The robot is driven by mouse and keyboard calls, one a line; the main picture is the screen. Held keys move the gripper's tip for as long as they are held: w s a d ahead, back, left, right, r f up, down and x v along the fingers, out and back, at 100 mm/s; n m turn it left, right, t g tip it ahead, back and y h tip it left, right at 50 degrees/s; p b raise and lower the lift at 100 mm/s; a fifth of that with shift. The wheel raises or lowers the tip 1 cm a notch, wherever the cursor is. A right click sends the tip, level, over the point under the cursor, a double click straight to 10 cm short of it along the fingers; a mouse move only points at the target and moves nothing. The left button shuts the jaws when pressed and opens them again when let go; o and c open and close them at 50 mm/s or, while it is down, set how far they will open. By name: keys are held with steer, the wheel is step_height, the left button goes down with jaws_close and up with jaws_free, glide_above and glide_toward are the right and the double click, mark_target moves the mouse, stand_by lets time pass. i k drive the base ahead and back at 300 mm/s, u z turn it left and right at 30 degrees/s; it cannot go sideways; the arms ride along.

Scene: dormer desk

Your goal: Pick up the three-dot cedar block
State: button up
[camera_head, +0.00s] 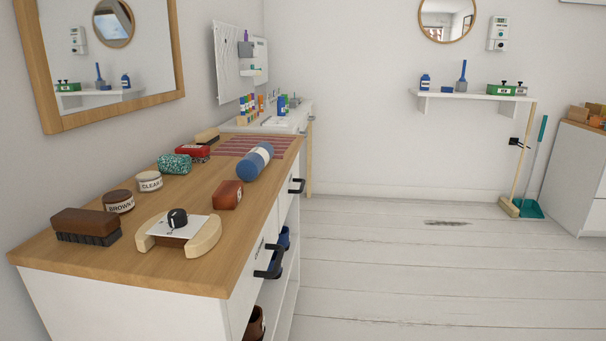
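No block with three clearly visible dots can be made out. A reddish-brown block (227,194) lies on the wooden top of the near cabinet (150,262), close to its right edge. It has a small pale mark that is too small to read. Several small wooden pieces (586,116) sit on the white cabinet (578,175) at the far right, too small to tell for markings. My gripper is not in view.
A dark brush (86,225), a BROWN tin (119,201), a CLEAR tin (149,181), a curved wooden piece (205,238) and a blue roll (254,162) also occupy the near top. A broom (522,165) and teal dustpan (528,208) stand by the back wall. The pale floor is open.

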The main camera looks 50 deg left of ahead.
mark_target(229, 193)
steer(key=i, duration=1.5)
steer(key=u, duration=3.95)
